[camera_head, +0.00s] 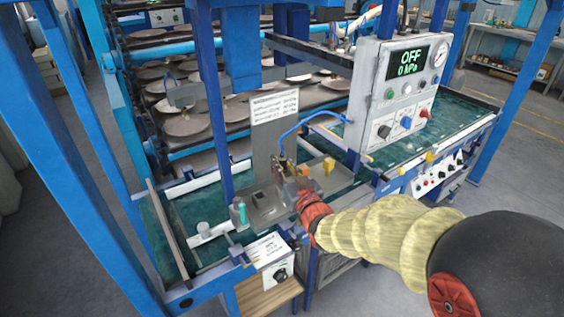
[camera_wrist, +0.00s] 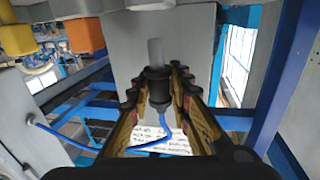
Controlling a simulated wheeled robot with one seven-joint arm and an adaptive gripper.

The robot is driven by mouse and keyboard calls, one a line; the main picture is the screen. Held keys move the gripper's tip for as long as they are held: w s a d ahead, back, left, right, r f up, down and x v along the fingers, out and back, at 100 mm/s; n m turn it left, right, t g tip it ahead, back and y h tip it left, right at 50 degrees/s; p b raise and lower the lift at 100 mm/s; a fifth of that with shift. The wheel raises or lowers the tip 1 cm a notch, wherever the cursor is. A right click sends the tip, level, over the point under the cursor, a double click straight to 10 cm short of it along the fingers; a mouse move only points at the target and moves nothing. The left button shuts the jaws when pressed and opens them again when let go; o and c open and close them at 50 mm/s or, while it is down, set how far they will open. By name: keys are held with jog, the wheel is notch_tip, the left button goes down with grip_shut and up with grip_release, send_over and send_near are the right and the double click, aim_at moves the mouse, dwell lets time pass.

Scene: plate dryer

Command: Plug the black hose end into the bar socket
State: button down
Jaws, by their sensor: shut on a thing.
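My gripper (camera_wrist: 157,95) is shut on the black hose end (camera_wrist: 157,86) in the wrist view, its padded fingers on both sides. A grey cylindrical tip (camera_wrist: 155,52) stands out of the hose end, pointing up in the picture. The thin blue hose (camera_wrist: 149,139) trails from its lower side and bends left. In the head view my gripper (camera_head: 284,166) is over the grey fixture on the bench, and the blue hose (camera_head: 305,119) arcs to the control box. A pale round part (camera_wrist: 150,4) is cut off at the wrist view's top edge; I cannot tell if it is the bar socket.
An orange block (camera_wrist: 85,36) is at the wrist view's upper left. The control box (camera_head: 372,85), reading OFF and 0 kPa, stands right of my gripper. A labelled grey plate (camera_head: 265,130) is just behind it. Blue posts (camera_head: 212,100) frame the bench.

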jog(key=shift+f+b, duration=1.6)
jog(key=shift+f, duration=0.55)
jog(key=shift+f+b, duration=0.55)
jog(key=shift+b, duration=0.1)
jog(key=c, duration=1.6)
grip_release()
jog(key=shift+o, duration=0.2)
jog(key=shift+s+d, duration=0.15)
jog(key=shift+s, duration=0.1)
jog(key=v, duration=1.1)
jog(key=shift+s, duration=0.2)
